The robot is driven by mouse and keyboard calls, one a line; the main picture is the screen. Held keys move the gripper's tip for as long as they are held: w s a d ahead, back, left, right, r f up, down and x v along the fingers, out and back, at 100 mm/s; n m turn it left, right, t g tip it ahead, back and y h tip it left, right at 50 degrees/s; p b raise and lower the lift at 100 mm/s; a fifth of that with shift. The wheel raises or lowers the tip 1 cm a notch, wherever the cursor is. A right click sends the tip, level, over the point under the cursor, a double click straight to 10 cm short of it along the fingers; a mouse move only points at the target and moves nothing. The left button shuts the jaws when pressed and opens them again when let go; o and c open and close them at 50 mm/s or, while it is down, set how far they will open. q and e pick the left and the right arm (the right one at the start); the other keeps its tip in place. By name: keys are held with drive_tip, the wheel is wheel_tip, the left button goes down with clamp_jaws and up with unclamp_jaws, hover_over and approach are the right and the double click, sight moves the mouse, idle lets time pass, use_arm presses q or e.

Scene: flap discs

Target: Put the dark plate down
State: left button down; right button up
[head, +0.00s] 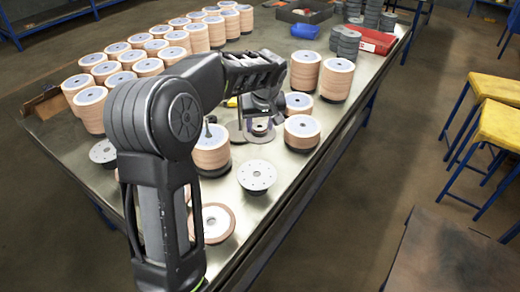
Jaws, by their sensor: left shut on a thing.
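My left gripper (261,116) reaches over the metal table (282,172) from the lower left, fingers pointing down. It is shut on the dark plate (262,136), a flat dark grey disc low among the flap disc stacks. The gripper partly covers the plate, and I cannot tell whether its underside touches the table. Another flat dark disc (236,131) shows just to its left, partly hidden. My right gripper is not in view.
Tan flap disc stacks stand close by, one at the left (212,152) and one at the right (301,131). Loose plates lie in front, one grey (257,176) and one tan-rimmed (213,222). Many stacks fill the back left. Dark stacks (345,42) and a red bin (376,42) stand behind.

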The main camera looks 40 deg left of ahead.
sight(261, 132)
use_arm(q)
drive_tip(key=shift+f, duration=2.25)
drive_tip(key=shift+f+p, duration=0.55)
drive_tip(key=shift+f, duration=1.35)
drive_tip(key=shift+f+b, duration=0.2)
drive_tip(key=shift+b, duration=0.1)
drive_tip(key=c, duration=0.7)
unclamp_jaws()
drive_tip(key=shift+r, duration=0.15)
